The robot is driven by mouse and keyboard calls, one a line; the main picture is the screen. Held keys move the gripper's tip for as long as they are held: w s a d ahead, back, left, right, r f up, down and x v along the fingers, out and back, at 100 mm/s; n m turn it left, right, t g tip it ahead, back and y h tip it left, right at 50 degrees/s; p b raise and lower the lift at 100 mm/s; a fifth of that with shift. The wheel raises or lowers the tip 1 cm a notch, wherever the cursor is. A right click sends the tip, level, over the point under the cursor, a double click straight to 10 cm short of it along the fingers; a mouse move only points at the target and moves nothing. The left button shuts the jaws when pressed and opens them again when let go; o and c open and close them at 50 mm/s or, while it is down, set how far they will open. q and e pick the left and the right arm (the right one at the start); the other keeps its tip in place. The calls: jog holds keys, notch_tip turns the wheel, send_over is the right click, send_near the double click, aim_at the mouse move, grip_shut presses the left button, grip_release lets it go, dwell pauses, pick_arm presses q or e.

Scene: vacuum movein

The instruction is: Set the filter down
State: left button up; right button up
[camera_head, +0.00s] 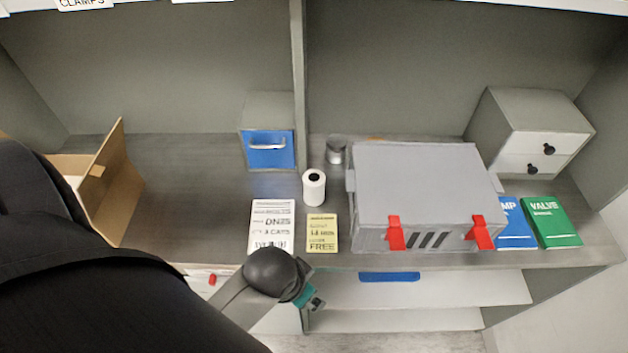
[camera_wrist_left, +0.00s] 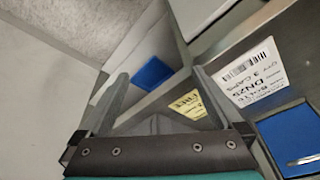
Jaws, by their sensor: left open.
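A white cylinder with a black hole in its top, which looks like the filter (camera_head: 314,187), stands upright on the grey shelf (camera_head: 190,190) in the head view. It stands behind the yellow label card and left of a grey case (camera_head: 420,190) with two red latches, apart from it. My left gripper (camera_head: 316,303) is below and in front of the shelf's front edge, away from the filter. In the left wrist view its two fingers (camera_wrist_left: 160,75) are spread with nothing between them. The filter is not visible in that view. My right gripper is in neither view.
A white card (camera_head: 271,226) and a yellow card (camera_head: 322,232) lie near the shelf edge. A blue-fronted drawer box (camera_head: 268,150) and metal can (camera_head: 335,152) stand behind. An open carton (camera_head: 105,185) is left; blue (camera_head: 515,225) and green (camera_head: 552,221) booklets lie right.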

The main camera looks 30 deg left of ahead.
pick_arm(q)
notch_tip(320, 180, up, 6)
jog(key=p, duration=0.1)
jog(key=m+t+y, duration=0.4)
jog(key=m+t, duration=0.3)
jog(key=m, duration=2.3)
send_near(311, 189)
jog(key=b+x, duration=0.1)
jog(key=x, duration=0.8)
jog(key=shift+w, duration=0.2)
jog(key=shift+r+b+x, duration=0.2)
jog(key=shift+b+x, duration=0.75)
jog(key=shift+x, duration=2.3)
jog(key=shift+w, duration=0.15)
